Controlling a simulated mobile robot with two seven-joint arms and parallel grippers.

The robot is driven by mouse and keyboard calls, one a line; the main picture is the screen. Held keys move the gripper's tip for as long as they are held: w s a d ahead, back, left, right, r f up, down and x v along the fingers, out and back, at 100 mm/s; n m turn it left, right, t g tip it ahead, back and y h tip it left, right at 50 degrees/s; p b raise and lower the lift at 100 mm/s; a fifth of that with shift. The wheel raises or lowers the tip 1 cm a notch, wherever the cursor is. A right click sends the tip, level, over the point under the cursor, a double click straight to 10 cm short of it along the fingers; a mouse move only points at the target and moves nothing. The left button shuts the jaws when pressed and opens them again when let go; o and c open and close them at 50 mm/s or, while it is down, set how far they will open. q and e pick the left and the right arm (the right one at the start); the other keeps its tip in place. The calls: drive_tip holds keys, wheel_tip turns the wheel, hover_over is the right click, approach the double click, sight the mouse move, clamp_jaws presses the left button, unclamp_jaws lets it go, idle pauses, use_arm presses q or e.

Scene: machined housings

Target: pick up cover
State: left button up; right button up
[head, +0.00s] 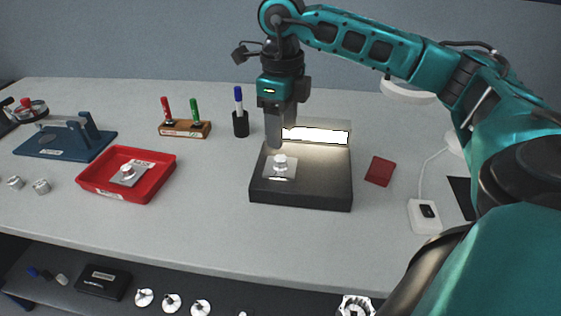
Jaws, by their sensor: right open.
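A square grey plate cover with a round silver knob (281,166) lies flat on the dark box-shaped stand (318,188), which has a lit panel at its back. A similar plate with a knob (128,173) lies in the red tray (98,190) on the left. My right gripper (276,146) points down just above and behind the knob on the stand. It is open; its fingers are seen nearly edge-on, and I see nothing between them. I cannot tell the exact gap to the knob. My left gripper is not in view.
A blue fixture with a handle (62,142) and two small metal parts (41,186) are at left. A wooden marker holder (185,129) and pen cup (240,124) stand behind. A red pad (380,171) and white device (424,217) are right. The front table strip is clear.

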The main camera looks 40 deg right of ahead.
sight(281, 158)
drive_tip(key=shift+a+f, duration=0.15)
drive_tip(key=shift+f, duration=3.05)
drive_tip(key=shift+c, duration=0.2)
clamp_jaws()
